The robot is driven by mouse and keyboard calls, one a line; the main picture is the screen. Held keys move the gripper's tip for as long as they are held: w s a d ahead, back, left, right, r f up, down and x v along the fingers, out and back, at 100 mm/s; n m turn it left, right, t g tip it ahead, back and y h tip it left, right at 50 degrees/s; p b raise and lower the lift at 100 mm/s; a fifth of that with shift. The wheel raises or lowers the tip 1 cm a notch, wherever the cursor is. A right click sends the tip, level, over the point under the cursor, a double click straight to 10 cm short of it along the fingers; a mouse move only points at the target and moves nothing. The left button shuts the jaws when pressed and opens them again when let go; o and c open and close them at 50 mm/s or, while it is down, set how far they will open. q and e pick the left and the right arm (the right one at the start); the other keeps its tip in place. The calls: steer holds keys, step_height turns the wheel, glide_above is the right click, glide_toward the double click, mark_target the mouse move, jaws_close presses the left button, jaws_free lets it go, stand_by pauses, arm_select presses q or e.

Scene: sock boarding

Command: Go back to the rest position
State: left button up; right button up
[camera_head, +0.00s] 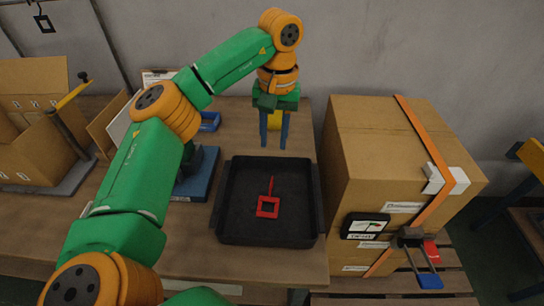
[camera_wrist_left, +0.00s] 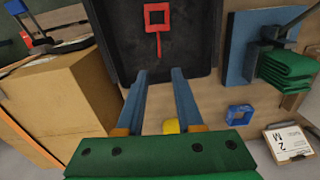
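My left gripper (camera_head: 274,135) hangs over the table just behind the black tray, fingers pointing down. In the left wrist view its two blue fingers (camera_wrist_left: 156,75) are apart with nothing gripped between the tips. A yellow thing (camera_head: 274,119) shows between the fingers in the head view; it also shows near the finger bases in the left wrist view (camera_wrist_left: 171,126), and I cannot tell what it is. A red square frame with a thin stem (camera_head: 268,207) lies in the black tray (camera_head: 228,220). My right gripper is not in view.
A large strapped carton (camera_head: 345,165) on a pallet stands right of the table. A blue-based stand (camera_head: 205,175) is left of the tray, with green folded cloth (camera_wrist_left: 285,70) on it. A blue square frame (camera_wrist_left: 239,115) lies behind. An open carton (camera_head: 30,150) stands left.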

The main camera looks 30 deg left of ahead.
arm_select(q)
steer(key=shift+r, duration=1.25)
